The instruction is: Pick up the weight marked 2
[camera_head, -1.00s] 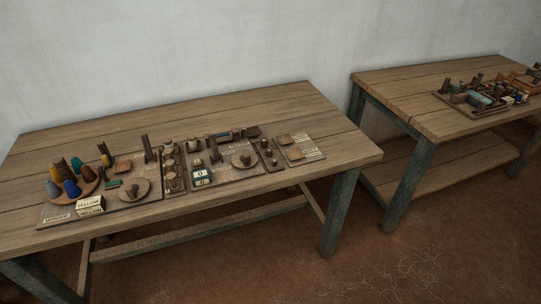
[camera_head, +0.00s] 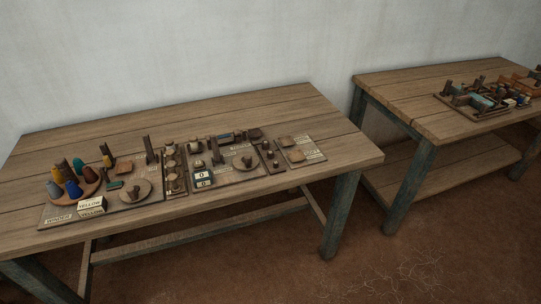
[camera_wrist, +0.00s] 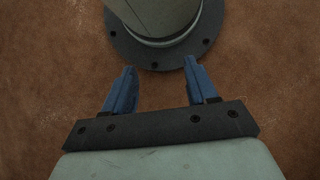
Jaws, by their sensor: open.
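A narrow wooden rack (camera_head: 184,189) in the middle of the near table holds several small round pieces (camera_head: 172,164) in a column. They may be the weights, but no mark on them is readable, so I cannot tell which one is marked 2. My gripper (camera_wrist: 160,74) shows in the wrist view with its two blue fingers apart and nothing between them. Reddish-brown floor lies below it. No weight shows in the wrist view, and the gripper is not in the head view.
The near table's (camera_head: 250,107) back is clear. A second table (camera_head: 400,86) holds clutter.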

